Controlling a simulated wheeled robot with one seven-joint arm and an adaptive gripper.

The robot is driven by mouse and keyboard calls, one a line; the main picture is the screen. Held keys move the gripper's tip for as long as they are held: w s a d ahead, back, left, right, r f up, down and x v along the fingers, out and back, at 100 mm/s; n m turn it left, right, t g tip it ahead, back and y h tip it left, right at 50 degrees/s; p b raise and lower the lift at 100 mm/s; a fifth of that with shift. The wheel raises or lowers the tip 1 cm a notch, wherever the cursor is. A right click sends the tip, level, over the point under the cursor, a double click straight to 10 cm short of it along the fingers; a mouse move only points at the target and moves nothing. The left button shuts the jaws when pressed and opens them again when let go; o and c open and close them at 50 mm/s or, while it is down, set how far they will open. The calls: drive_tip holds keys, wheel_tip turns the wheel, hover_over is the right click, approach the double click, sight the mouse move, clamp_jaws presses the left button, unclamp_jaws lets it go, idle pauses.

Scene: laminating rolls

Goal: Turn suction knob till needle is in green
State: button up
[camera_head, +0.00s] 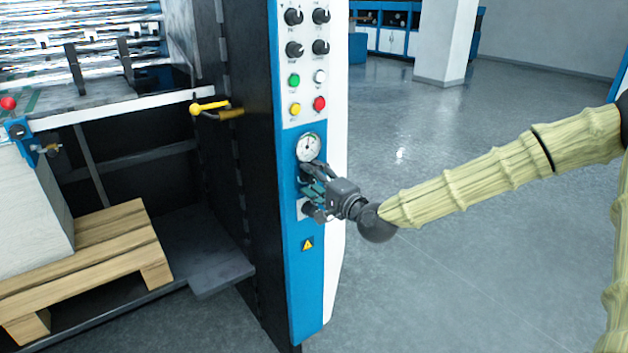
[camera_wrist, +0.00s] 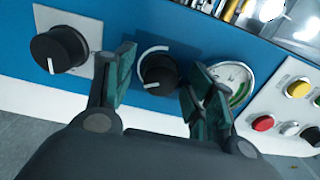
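A round white gauge (camera_head: 309,147) sits on the blue panel; its needle is too small to read surely against the green. In the wrist view the gauge (camera_wrist: 236,78) is partly covered by the right finger, with green at its rim. A black knob (camera_wrist: 160,76) with a white pointer line and a white arc beside it lies beside the gauge. My gripper (camera_wrist: 163,78) is open, with one finger on each side of this knob and visible gaps. In the head view my gripper (camera_head: 314,184) is just below the gauge and hides this knob.
Another black knob (camera_wrist: 60,50) on a white plate (camera_wrist: 88,32) is close to my left finger. Coloured buttons (camera_head: 294,80) and several black knobs sit above the gauge. A yellow-handled lever (camera_head: 210,107) is to the left. The floor at right is clear.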

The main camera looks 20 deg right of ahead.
drive_tip(key=v, duration=1.2)
idle(0.3)
idle(0.3)
drive_tip(key=s+a+f+n+g+h+p, duration=0.1)
drive_tip(key=s+a+f+n+g, duration=0.2)
drive_tip(key=f, duration=0.6)
drive_tip(key=s+a+f+n+g+p, duration=0.1)
drive_tip(key=s+f+g, duration=0.2)
drive_tip(key=s+f, duration=0.45)
drive_tip(key=s+a+f+n+g+h+p, duration=0.1)
drive_tip(key=s+a+f+n+g, duration=0.2)
drive_tip(key=f, duration=0.8)
drive_tip(key=s+d+f+n+g+h+p, duration=0.1)
drive_tip(key=s+f, duration=0.3)
drive_tip(key=s, duration=0.4)
drive_tip(key=s+d+f+n+g+h+p, duration=0.1)
drive_tip(key=s+f+n+g, duration=0.2)
drive_tip(key=s, duration=0.5)
drive_tip(key=s+d+f+n+g+h+p, duration=0.1)
drive_tip(key=s+f+n+g+h, duration=0.1)
drive_tip(key=s+f+g, duration=0.2)
drive_tip(key=s+f, duration=0.3)
drive_tip(key=s, duration=0.1)
drive_tip(key=shift+f+n, duration=0.15)
drive_tip(key=shift+n, duration=0.15)
drive_tip(key=shift+d, duration=0.1)
